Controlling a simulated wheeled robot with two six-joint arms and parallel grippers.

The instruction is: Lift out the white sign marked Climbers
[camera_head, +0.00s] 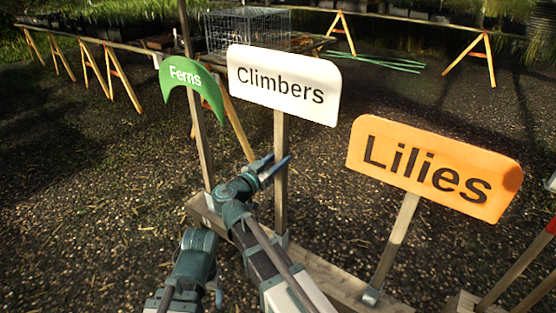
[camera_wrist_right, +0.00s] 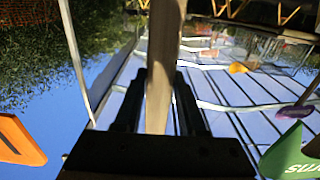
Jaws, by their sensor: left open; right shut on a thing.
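The white sign marked Climbers (camera_head: 284,84) stands upright on a wooden post (camera_head: 281,135). The post's foot meets a grey socket (camera_head: 282,241) on a low wooden beam (camera_head: 330,277). My right gripper (camera_head: 275,170) is shut on this post, below the sign board. The post also shows between the dark fingers in the right wrist view (camera_wrist_right: 162,70); the board is out of that view. My left gripper (camera_head: 219,296) is low in the head view, left of the right arm, apart from the signs. Most of it is hidden, and I see nothing in it.
A green Ferns sign (camera_head: 188,83) stands close on the left. An orange Lilies sign (camera_head: 428,167) leans on its post at right. Red-topped posts (camera_head: 537,254) are at the right edge. A wire cage (camera_head: 248,31) stands behind. Open gravel lies around the beam.

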